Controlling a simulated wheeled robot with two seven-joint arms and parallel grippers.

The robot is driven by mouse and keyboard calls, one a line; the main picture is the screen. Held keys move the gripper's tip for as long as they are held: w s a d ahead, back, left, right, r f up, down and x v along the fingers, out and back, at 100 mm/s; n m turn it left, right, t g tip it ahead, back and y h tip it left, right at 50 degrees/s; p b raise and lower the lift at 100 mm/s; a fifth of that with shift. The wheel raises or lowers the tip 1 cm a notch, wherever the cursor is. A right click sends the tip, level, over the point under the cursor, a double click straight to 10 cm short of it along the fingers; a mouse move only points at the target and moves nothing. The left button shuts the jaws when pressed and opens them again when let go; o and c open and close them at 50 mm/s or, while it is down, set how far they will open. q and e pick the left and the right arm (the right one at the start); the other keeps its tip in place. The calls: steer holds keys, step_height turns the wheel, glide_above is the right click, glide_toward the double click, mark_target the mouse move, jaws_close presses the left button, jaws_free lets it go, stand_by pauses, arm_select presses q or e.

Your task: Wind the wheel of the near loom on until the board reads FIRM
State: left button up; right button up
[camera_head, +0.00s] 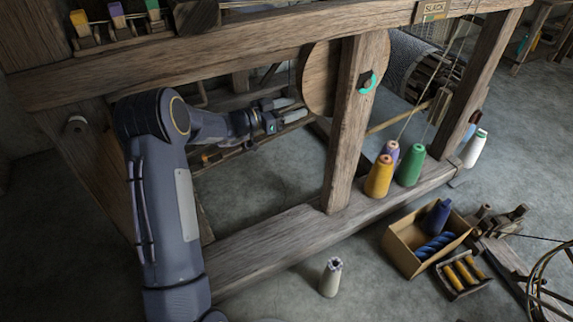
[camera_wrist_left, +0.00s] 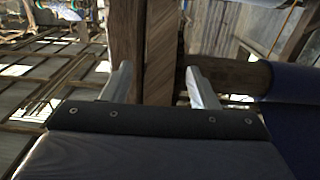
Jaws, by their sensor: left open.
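The board (camera_head: 433,9) at the top of the near loom reads SLACK. A teal ring (camera_head: 367,82) shows on the post's upper part. My left gripper (camera_head: 291,109) reaches inside the loom frame, left of the wheel and a little lower, open and empty. In the left wrist view the open fingers (camera_wrist_left: 161,84) point towards upright timber (camera_wrist_left: 160,40); I cannot tell whether they touch it. My right gripper is not in view.
Yellow (camera_head: 379,176) and green (camera_head: 410,166) cones stand on the beam. Coloured spools line the top left.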

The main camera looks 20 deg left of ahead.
arm_select(q)
steer(key=s+d+r+n+g, duration=0.1)
steer(key=s+d+r+g, duration=0.1)
steer(key=s, duration=0.7)
steer(key=s+d+r+n+g, duration=0.1)
steer(key=s+d+g, duration=0.3)
steer(key=s, duration=0.5)
steer(key=s+d+r+n+g+y, duration=0.1)
steer(key=s+d, duration=0.4)
steer(key=s, duration=0.5)
steer(key=shift+r+n+g, duration=0.5)
steer(key=shift+r+g, duration=0.5)
steer(key=shift+r, duration=0.2)
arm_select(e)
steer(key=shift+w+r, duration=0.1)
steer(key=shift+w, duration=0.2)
